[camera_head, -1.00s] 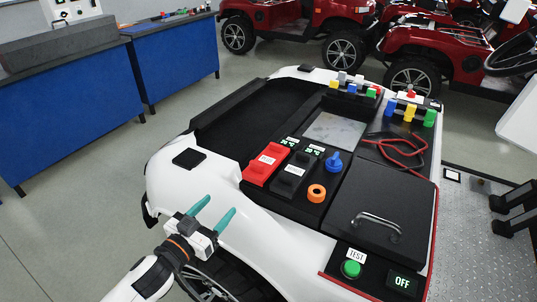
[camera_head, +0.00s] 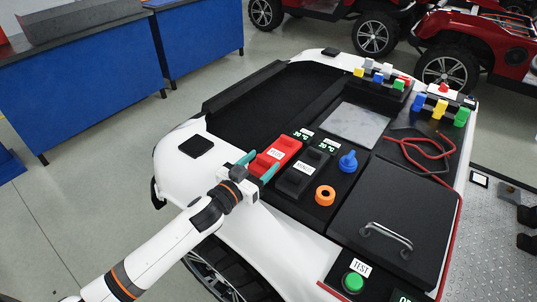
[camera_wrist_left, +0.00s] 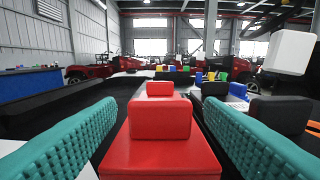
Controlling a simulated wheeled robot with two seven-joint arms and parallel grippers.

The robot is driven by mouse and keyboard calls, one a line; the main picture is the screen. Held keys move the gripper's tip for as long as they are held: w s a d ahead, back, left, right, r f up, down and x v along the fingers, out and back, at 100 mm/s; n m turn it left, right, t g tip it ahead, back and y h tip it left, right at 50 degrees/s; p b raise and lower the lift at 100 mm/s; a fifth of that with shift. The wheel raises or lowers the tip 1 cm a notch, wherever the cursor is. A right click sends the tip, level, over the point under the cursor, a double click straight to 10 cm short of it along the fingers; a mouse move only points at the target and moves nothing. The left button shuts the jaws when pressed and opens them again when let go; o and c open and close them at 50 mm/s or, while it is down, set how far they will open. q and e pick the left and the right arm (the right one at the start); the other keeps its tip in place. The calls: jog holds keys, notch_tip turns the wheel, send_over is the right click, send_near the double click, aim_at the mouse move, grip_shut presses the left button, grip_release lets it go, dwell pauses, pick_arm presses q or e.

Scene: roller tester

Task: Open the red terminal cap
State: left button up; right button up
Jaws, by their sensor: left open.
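The red terminal cap (camera_head: 275,157) sits on the white vehicle's black deck, beside a black cap (camera_head: 303,172); it looks closed. In the left wrist view the red cap (camera_wrist_left: 160,138) fills the middle, with a raised block on top. My left gripper (camera_head: 259,166) is open at the near end of the red cap. Its teal fingers stand on either side of the cap in the left wrist view, with gaps between them and it. The black cap (camera_wrist_left: 279,114) shows beyond the right finger. My right gripper is not in view.
An orange ring (camera_head: 325,195), a blue knob (camera_head: 348,161) and a hinged black lid with a handle (camera_head: 386,237) lie to the right. A green TEST button (camera_head: 353,283) is at the front. Red and black cables (camera_head: 420,150) lie farther back.

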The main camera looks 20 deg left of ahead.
aim_at(276, 153)
pick_arm(q)
jog(key=shift+x, duration=1.85)
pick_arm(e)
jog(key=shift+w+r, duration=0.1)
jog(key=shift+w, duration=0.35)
